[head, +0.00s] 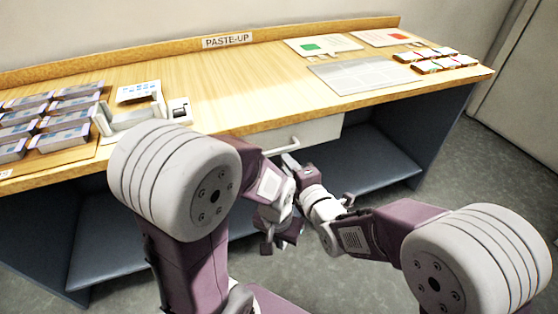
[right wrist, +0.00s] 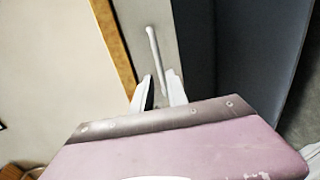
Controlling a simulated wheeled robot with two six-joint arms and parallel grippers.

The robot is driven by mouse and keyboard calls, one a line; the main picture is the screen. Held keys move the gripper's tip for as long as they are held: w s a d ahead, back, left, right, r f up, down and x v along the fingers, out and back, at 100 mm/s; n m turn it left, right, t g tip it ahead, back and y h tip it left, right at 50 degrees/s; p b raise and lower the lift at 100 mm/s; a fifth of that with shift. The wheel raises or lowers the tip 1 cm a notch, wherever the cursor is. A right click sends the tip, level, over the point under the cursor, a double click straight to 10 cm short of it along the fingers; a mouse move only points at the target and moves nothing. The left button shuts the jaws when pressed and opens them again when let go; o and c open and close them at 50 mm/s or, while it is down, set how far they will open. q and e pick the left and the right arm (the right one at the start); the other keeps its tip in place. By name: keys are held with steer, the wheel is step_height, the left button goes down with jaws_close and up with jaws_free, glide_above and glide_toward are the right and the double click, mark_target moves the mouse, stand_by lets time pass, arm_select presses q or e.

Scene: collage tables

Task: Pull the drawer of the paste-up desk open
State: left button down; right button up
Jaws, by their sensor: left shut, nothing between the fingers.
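The paste-up desk (head: 235,85) has a pale drawer front (head: 318,131) under its top, which looks flush with the desk. A white bar handle (head: 277,149) is on the drawer front; the handle (right wrist: 154,48) also shows in the right wrist view. My right gripper (head: 290,162) is just in front of the handle. In the right wrist view the right gripper (right wrist: 159,76) has its fingers apart, with the handle's near end between or just beyond them; I cannot tell if they touch it. My left gripper (head: 279,245) is lower, shut and empty, away from the drawer.
Several grey trays (head: 50,118) and a white holder (head: 130,115) stand at the desk's left. A printed sheet (head: 365,73), cards (head: 322,46) and small blocks (head: 437,60) lie at the right. A blue-grey shelf (head: 375,165) is below. My two forearms are close together.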

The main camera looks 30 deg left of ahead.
mark_target(277, 151)
steer(key=b+x, duration=0.2)
steer(key=x, duration=0.7)
steer(key=shift+w+d+b, duration=0.1)
steer(key=shift+b, duration=0.2)
jaws_close()
stand_by(0.9)
